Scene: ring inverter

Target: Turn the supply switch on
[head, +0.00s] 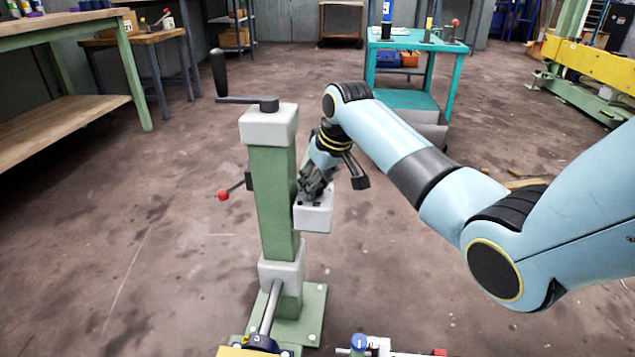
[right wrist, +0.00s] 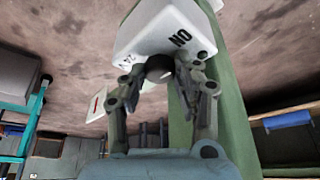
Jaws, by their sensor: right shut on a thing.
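The supply switch box (head: 314,216) is a pale grey box on the right side of a green post. My right gripper (head: 314,188) reaches down to its top from the right arm. In the right wrist view the white box (right wrist: 150,38) bears lettering that shows upside down and reads as ON. A dark round switch knob (right wrist: 159,69) sits between the fingertips of my right gripper (right wrist: 160,80), which is shut on it. The fingers partly hide the knob, and its setting cannot be told. My left gripper is in neither view.
The green post (head: 272,190) carries a black crank handle (head: 219,74) on top and a red-knobbed lever (head: 224,194) on its left. A wooden bench (head: 65,125) stands left. A teal table (head: 415,40) stands behind.

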